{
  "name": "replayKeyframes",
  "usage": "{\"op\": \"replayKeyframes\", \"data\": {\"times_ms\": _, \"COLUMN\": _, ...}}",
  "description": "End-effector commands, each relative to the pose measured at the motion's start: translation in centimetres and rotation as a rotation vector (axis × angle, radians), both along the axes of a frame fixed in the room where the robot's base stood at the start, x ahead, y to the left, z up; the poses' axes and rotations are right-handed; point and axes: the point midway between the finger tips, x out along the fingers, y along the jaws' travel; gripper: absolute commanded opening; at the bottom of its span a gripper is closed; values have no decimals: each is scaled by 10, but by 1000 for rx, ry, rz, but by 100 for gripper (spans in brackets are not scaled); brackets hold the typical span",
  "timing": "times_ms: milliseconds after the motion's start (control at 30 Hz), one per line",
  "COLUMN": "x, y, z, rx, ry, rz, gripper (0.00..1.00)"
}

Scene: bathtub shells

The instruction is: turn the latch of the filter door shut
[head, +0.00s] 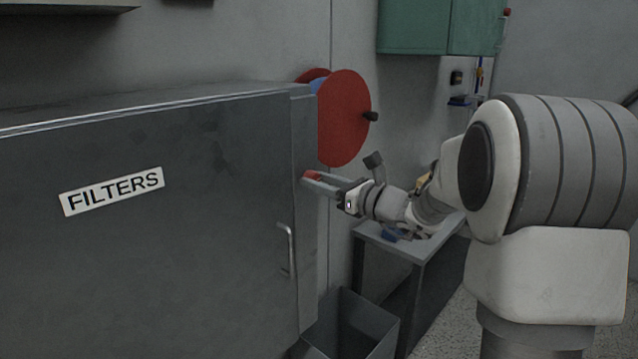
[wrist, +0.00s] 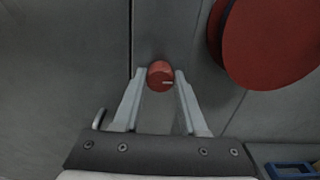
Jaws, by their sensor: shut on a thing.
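The grey filter door (head: 150,220) carries a FILTERS label and a bar handle (head: 287,250). The latch is a small red round knob with a pale line on its face; it shows in the wrist view (wrist: 160,75) and in the head view (head: 312,175). The pale line lies roughly level in the wrist view. My gripper (wrist: 161,76) has its two fingertips on either side of the knob, shut on it. In the head view my gripper (head: 313,178) reaches in from the right. The door looks closed against the narrow side strip.
A large red disc (head: 343,118) with a dark crank knob stands just above my gripper. A grey bin (head: 350,325) and a small table (head: 425,248) stand below. A green cabinet (head: 425,28) hangs on the wall behind. A blue-framed object (wrist: 292,170) shows at the wrist view's lower right.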

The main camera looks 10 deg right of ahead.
Motion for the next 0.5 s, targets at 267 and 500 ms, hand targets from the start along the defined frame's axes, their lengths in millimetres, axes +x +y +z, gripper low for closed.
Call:
{"op": "replayKeyframes", "data": {"times_ms": 267, "x": 0, "y": 0, "z": -6, "rx": -115, "ry": -86, "rz": -1, "gripper": 0}}
{"op": "replayKeyframes", "data": {"times_ms": 500, "x": 0, "y": 0, "z": -9, "rx": -288, "ry": -211, "rz": -1, "gripper": 0}}
